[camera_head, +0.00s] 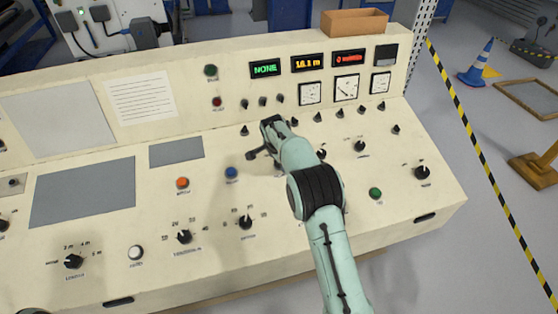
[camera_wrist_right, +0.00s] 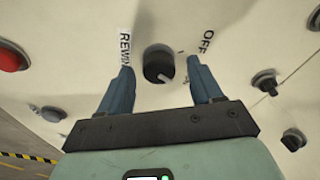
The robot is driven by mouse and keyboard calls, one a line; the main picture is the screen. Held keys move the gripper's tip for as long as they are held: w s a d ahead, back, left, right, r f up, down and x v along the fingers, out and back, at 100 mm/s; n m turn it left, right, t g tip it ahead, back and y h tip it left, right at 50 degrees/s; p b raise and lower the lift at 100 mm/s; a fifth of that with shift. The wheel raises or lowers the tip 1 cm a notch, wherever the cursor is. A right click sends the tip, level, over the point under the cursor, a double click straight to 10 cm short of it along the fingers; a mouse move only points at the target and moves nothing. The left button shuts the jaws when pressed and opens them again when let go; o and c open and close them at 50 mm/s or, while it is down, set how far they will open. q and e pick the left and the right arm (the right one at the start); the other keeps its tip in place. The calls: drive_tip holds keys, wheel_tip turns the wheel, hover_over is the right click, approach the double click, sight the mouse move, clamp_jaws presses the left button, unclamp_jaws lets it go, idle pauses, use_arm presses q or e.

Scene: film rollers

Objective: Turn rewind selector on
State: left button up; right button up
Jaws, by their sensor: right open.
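The rewind selector (camera_wrist_right: 158,62) is a round black knob in the right wrist view, between the labels "REWIN…" and "OFF". A pale mark shows at its lower right edge. My right gripper (camera_wrist_right: 161,70) is open, with one blue finger on each side of the knob. I cannot tell whether the fingers touch it. In the head view my right arm reaches in from the bottom, and its gripper (camera_head: 257,150) is over the middle of the console. The arm hides part of the console there, and I cannot pick out the selector in that view. My left gripper is not in view.
The cream console (camera_head: 105,205) carries several other black knobs, an orange button (camera_head: 182,182), a blue button (camera_head: 231,173) and a green button (camera_head: 375,193). In the right wrist view a red button (camera_wrist_right: 12,56) is at left and a black knob (camera_wrist_right: 265,81) at right.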

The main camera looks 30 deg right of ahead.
drive_tip(key=v, duration=1.2)
drive_tip(key=shift+r, duration=0.35)
drive_tip(key=shift+s, duration=0.1)
